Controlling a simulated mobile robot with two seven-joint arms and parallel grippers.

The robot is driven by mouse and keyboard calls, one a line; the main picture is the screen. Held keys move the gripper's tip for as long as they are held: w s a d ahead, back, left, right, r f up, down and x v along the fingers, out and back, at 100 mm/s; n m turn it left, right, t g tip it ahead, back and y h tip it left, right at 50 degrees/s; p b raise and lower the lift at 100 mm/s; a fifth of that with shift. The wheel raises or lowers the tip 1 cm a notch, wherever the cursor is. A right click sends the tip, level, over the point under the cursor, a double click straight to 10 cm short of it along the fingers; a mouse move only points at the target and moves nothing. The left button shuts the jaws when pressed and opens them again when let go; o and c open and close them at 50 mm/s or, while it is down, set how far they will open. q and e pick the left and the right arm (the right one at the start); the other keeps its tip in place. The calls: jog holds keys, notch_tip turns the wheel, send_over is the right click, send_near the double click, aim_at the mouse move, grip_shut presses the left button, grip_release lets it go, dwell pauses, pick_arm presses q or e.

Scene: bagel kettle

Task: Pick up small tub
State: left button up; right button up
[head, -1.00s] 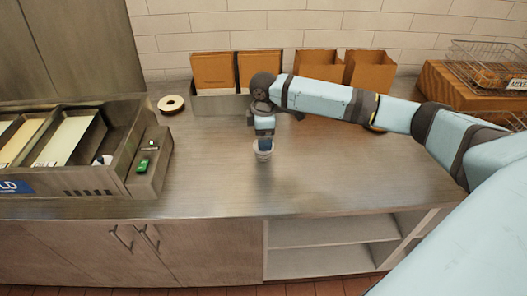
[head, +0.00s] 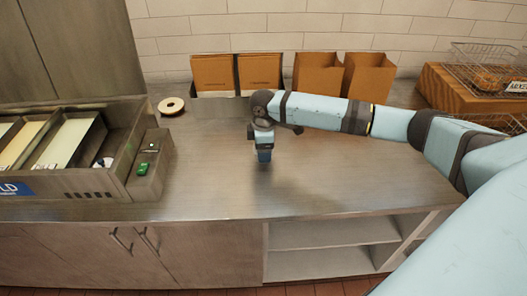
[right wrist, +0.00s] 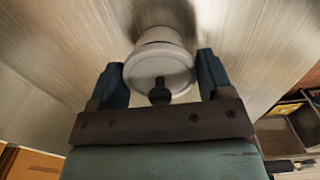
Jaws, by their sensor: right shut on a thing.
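The small tub (right wrist: 160,68) is white and round. In the right wrist view it sits between the two blue fingers of my right gripper (right wrist: 162,78), which is shut on it. In the head view my right gripper (head: 264,155) points down over the middle of the steel counter, and the tub cannot be made out there. Whether the tub touches the counter is hard to tell. My left gripper is not in view.
The steel counter (head: 350,185) is clear around the gripper. Brown paper bags (head: 318,75) stand along the back wall. A tape roll (head: 171,105) lies back left. A topping unit (head: 112,165) stands left. A wooden box with wire baskets (head: 450,88) is at the right.

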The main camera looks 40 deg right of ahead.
jog(key=shift+r, duration=0.1)
notch_tip(320, 180, up, 20)
dwell(0.4)
